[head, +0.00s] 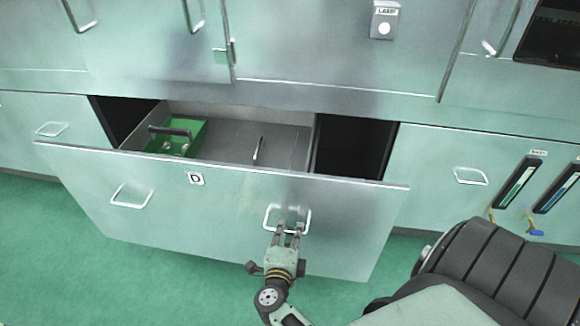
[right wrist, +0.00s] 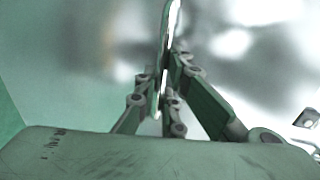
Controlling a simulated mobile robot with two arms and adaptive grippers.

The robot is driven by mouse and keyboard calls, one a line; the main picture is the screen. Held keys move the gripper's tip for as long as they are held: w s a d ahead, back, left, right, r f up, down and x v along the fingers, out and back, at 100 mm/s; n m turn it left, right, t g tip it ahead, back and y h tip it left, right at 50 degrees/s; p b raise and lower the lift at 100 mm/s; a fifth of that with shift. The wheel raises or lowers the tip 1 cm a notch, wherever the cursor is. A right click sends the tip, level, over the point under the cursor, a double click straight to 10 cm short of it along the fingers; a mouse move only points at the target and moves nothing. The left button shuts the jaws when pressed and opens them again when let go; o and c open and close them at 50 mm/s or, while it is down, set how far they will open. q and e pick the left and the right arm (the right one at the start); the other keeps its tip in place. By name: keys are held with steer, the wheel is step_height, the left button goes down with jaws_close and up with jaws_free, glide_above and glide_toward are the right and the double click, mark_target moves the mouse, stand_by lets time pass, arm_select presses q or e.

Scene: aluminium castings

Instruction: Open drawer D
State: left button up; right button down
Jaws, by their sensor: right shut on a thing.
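Drawer D (head: 220,215) is pulled out from the cabinet, with its label "D" (head: 196,178) on the front. Its inside (head: 225,130) shows from above. The front has two white handles, a left one (head: 131,196) and a right one (head: 287,217). My right gripper (head: 288,231) is shut on the right handle. In the right wrist view, the fingers (right wrist: 166,85) close around the upright bright edge of the handle (right wrist: 168,45). My left gripper is not in view.
The drawer holds a green box (head: 180,137) with a dark handle and a thin tool (head: 258,151). Closed drawers with handles (head: 52,129) and (head: 469,175) flank it. A lamp switch (head: 384,20) is above. Green floor (head: 60,270) is clear at the left.

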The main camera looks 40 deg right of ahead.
steer(key=c, duration=1.8)
jaws_free()
steer(key=shift+c, duration=0.2)
